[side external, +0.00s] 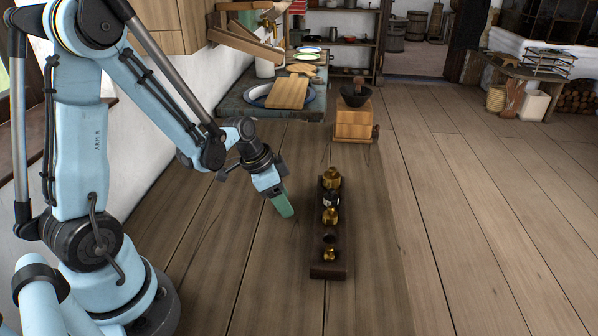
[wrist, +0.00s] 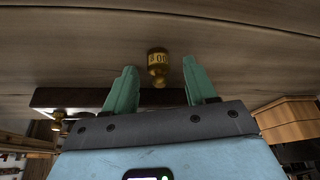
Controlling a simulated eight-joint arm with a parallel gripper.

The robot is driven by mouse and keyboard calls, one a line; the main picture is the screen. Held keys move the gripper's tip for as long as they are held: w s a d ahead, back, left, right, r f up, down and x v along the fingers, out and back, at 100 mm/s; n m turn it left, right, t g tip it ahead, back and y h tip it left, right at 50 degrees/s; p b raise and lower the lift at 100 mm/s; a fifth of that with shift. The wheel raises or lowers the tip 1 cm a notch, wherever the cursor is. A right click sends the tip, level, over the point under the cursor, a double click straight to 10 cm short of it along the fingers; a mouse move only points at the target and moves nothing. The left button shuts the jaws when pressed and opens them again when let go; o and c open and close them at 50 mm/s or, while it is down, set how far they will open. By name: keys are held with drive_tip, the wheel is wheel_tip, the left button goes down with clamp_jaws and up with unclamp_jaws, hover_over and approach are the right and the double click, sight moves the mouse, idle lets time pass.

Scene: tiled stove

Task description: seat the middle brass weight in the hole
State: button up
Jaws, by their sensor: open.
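A dark wooden block (side external: 328,270) stands on the wood surface in the side external view. A large brass weight (side external: 331,178) is at its far end, a brass weight (side external: 330,216) near its middle, and a small one (side external: 329,254) near its near end. A dark hole (side external: 330,238) shows between the middle and small weights. My gripper (side external: 287,210) is open and empty, left of the block, tilted down. In the wrist view a brass weight marked with digits (wrist: 158,68) appears between my gripper's fingertips (wrist: 160,85), apart from both; which weight it is I cannot tell.
A wooden box with a dark bowl (side external: 354,122) stands beyond the block. A cutting board on a plate (side external: 287,92) lies at the back left. The wood surface to the right of the block is clear.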

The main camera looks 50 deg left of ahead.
clamp_jaws()
drive_tip(key=shift+r, duration=0.15)
drive_tip(key=shift+r, duration=0.55)
drive_tip(key=r, duration=0.1)
drive_tip(key=d+r, duration=0.1)
drive_tip(key=r, duration=0.1)
drive_tip(key=shift+s+d+r, duration=0.1)
drive_tip(key=shift+s+r, duration=0.1)
drive_tip(key=s+d+r, duration=0.4)
drive_tip(key=d+r, duration=0.2)
drive_tip(key=d, duration=0.4)
drive_tip(key=w+d, duration=0.4)
drive_tip(key=shift+w+f, duration=0.2)
drive_tip(key=shift+w, duration=0.1)
drive_tip(key=shift+d, duration=0.1)
